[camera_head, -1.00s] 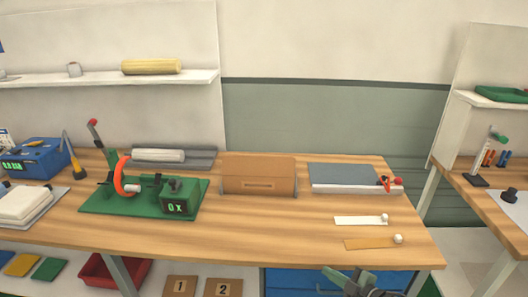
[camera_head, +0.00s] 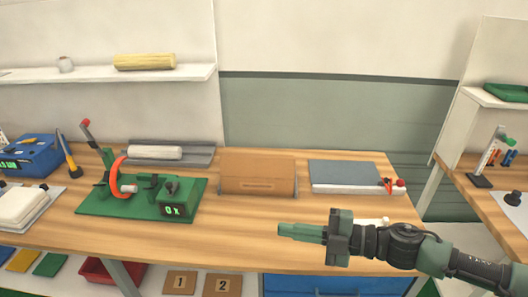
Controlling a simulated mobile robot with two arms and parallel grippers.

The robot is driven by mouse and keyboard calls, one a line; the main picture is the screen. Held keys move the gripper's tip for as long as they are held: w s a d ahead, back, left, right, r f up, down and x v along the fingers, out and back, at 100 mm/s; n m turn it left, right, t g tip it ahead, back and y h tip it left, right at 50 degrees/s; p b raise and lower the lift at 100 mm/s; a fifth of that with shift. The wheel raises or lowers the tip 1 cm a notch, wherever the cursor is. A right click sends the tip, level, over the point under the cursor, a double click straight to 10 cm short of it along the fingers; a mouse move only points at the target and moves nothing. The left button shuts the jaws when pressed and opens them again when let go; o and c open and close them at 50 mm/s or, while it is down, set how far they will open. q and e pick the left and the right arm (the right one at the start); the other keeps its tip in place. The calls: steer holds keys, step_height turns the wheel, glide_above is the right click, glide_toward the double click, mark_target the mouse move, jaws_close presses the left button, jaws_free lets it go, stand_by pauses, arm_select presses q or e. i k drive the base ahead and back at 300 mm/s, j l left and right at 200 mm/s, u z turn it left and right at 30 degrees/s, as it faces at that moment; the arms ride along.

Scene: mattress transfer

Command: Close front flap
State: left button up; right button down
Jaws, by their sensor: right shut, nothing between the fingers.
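My right gripper (camera_head: 285,231) comes in from the right. It is shut and empty, pointing left, in front of the brown piece and nearer to me, apart from it. My left gripper is not in view.
A green device (camera_head: 150,190) with an orange ring stands left of the brown piece. A grey-topped white block (camera_head: 345,178) lies to its right. The bench (camera_head: 230,230) is clear in front. My right arm hides most of the front right corner.

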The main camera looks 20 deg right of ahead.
mark_target(233, 166)
steer(key=i+l, duration=0.4)
steer(key=i, duration=0.2)
steer(key=i+l, duration=0.35)
steer(key=i, duration=0.2)
